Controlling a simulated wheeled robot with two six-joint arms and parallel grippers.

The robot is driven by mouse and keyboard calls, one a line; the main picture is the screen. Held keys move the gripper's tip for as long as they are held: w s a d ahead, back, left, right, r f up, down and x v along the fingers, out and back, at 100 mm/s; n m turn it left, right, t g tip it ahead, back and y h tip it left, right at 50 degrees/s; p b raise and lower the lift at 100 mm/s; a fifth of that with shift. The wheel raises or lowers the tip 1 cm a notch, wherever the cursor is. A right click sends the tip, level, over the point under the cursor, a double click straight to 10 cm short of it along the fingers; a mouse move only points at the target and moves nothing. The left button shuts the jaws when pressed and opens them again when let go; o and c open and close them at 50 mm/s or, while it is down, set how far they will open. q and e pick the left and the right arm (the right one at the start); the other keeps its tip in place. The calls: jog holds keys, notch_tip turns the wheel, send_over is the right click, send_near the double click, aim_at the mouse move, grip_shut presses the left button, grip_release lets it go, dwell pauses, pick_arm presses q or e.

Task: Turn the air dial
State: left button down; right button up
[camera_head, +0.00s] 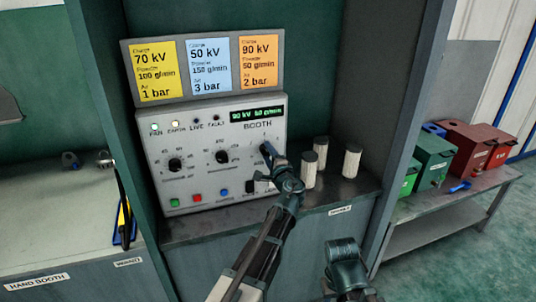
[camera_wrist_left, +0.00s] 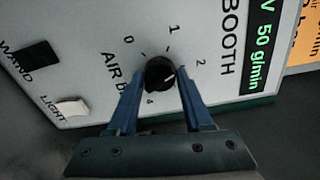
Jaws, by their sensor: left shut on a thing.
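The air dial (camera_wrist_left: 160,74) is a round black knob on the grey booth panel (camera_head: 205,136). My left gripper (camera_wrist_left: 158,80) is shut on it, one blue finger on each side. The knob's white mark points toward the right finger, on the side of the 2; 0, 1, 2 and 4 show around it. In the head view the left gripper (camera_head: 272,160) covers most of this dial. The green display (camera_head: 257,114) reads 90 kV 50 g/min. My right arm's end (camera_head: 345,255) shows at the bottom; its fingers cannot be made out.
Two other dials (camera_head: 175,164) and coloured buttons (camera_head: 197,198) are on the panel. Yellow, blue and orange cards (camera_head: 259,61) above read 1, 3 and 2 bar. Pale cylinders (camera_head: 309,169) stand right of the panel. Red and green boxes (camera_head: 467,145) sit on a side bench.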

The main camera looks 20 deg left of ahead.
pick_arm(q)
jog(key=shift+m, duration=2.1)
jog(key=shift+c, duration=1.5)
grip_release()
jog(key=v, duration=1.4)
jog(key=shift+f, duration=0.1)
